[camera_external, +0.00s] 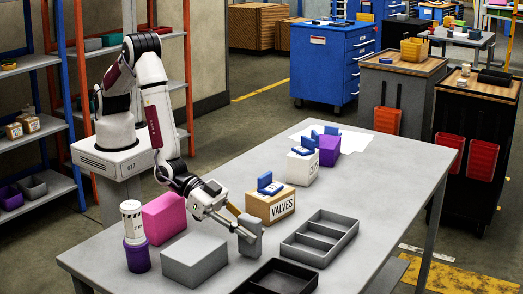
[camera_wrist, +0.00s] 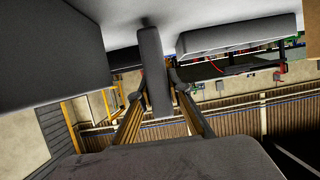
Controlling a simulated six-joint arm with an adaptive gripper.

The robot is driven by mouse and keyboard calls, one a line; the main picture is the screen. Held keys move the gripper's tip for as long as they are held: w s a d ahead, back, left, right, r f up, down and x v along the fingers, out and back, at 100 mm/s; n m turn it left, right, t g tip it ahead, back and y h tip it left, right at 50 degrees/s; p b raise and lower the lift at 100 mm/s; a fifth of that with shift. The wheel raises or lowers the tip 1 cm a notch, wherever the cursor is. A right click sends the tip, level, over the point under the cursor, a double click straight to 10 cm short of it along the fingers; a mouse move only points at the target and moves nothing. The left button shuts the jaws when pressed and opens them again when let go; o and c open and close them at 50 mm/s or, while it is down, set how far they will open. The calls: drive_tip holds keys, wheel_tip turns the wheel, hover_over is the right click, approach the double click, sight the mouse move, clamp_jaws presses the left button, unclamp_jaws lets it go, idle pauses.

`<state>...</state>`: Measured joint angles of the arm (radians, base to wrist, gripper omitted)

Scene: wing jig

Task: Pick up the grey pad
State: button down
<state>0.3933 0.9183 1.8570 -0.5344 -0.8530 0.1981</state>
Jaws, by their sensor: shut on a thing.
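The grey pad (camera_external: 250,237) is a thin, upright grey slab near the middle of the table, between the large grey block and the grey tray. My gripper (camera_external: 241,231) reaches down to it from the left, and its fingers are shut on it. In the wrist view, the pad (camera_wrist: 154,72) stands between the two fingers of my gripper (camera_wrist: 156,92). I cannot tell whether its lower edge touches the table.
A large grey block (camera_external: 194,262) lies left of the pad, with a pink block (camera_external: 164,217) and purple-based canister (camera_external: 135,240) beyond. A grey divided tray (camera_external: 320,237) is right, a black tray (camera_external: 277,279) in front. The VALVES box (camera_external: 270,207) stands behind.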

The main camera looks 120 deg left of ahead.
drive_tip(key=shift+r, duration=4.45)
